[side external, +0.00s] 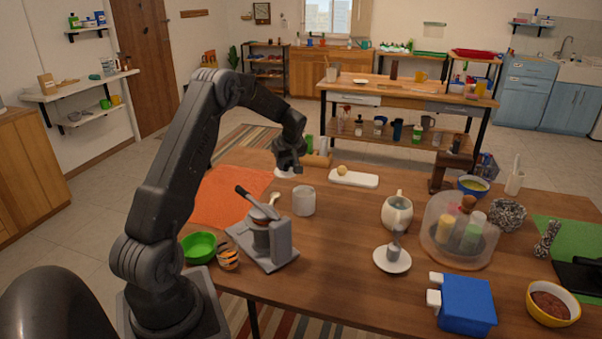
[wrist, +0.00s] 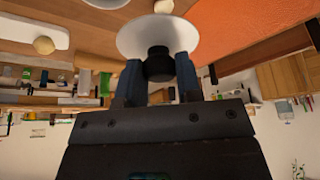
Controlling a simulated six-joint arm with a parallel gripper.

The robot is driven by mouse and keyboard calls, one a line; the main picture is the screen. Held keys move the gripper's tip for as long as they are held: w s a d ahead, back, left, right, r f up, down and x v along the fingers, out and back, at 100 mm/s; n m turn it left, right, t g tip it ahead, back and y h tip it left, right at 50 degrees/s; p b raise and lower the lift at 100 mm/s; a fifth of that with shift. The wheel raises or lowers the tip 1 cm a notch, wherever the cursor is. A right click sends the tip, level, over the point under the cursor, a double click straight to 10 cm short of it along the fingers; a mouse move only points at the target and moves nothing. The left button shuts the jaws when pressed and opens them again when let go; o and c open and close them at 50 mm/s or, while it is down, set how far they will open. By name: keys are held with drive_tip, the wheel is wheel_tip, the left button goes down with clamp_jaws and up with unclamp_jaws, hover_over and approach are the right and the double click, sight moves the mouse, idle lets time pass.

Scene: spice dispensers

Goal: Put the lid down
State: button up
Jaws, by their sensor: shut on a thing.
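My gripper (side external: 289,162) is over the far left part of the wooden table, by the right edge of the orange mat. Its fingers are shut on the black knob of a white round lid (side external: 285,174). In the wrist view the lid (wrist: 135,38) shows as a white disc, with the black knob (wrist: 158,68) between the two blue-grey fingertips (wrist: 158,82). The lid is close to the table top; I cannot tell whether it touches it. A pale grey canister (side external: 304,203) stands nearer the camera, apart from the lid.
The orange mat (side external: 225,195) lies left of the lid, and a white board (side external: 363,181) with a small round yellowish thing lies right. A grey press (side external: 268,245) with a raised lever and a green bowl (side external: 198,247) stand in front. A white teapot (side external: 397,216) stands at centre right.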

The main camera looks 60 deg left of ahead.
drive_tip(key=s+a+r, duration=0.2)
drive_tip(key=s+r, duration=0.1)
drive_tip(key=s, duration=0.2)
drive_tip(key=w+d+f+m+t, duration=0.1)
drive_tip(key=w+d+f+m, duration=0.1)
drive_tip(key=w+m, duration=0.1)
drive_tip(key=w+d+f+m+t+h, duration=0.1)
drive_tip(key=w+d+f+m, duration=0.1)
drive_tip(key=w+d, duration=0.1)
drive_tip(key=w+d+f+m+t, duration=0.1)
drive_tip(key=w+d+f+m, duration=0.1)
drive_tip(key=w+m, duration=0.1)
drive_tip(key=shift+w+d+f+m, duration=0.2)
drive_tip(key=shift+w+m, duration=0.05)
drive_tip(key=shift+m, duration=0.05)
drive_tip(key=w+d+f, duration=0.2)
drive_tip(key=w, duration=0.1)
drive_tip(key=w+d+f, duration=0.2)
drive_tip(key=w, duration=0.1)
drive_tip(key=w+d+f, duration=0.2)
drive_tip(key=w+f, duration=0.1)
drive_tip(key=shift+w+d, duration=0.4)
drive_tip(key=shift+f, duration=2.05)
drive_tip(key=shift+f, duration=0.2)
drive_tip(key=o, duration=0.9)
drive_tip(key=shift+o, duration=0.2)
